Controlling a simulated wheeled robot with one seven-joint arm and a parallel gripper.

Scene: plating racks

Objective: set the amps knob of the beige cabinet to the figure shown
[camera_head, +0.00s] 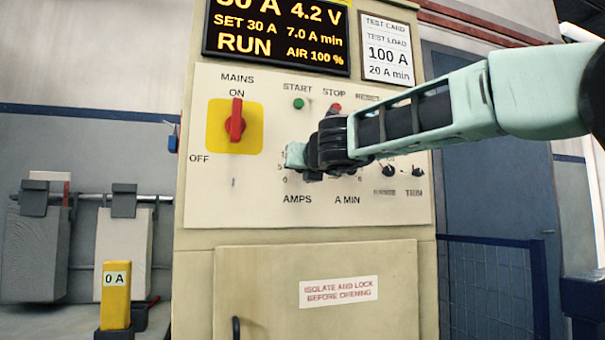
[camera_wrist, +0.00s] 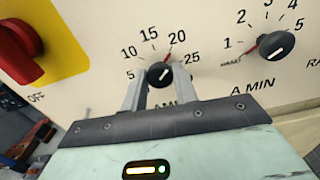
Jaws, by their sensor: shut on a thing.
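The beige cabinet (camera_head: 205,200) fills the middle of the head view. Its amps knob (camera_wrist: 160,76) is a black round knob with a pale line; a short red mark shows at its upper edge, toward 20. The figures around it read 5 to 25 in the wrist view. My gripper (camera_wrist: 157,85) has one finger on each side of this knob and is shut on it. In the head view my gripper (camera_head: 296,156) covers the knob. The display (camera_head: 277,38) reads SET 30 A, 7.0 A min and RUN. The test card (camera_head: 388,48) reads 100 A and 20 A min.
The A MIN knob (camera_wrist: 276,45) is close on the right. The red mains switch (camera_head: 236,120) on its yellow plate is on the left, at ON. Start (camera_head: 298,103) and stop (camera_head: 336,107) buttons sit above. A yellow post (camera_head: 116,290) reads 0 A.

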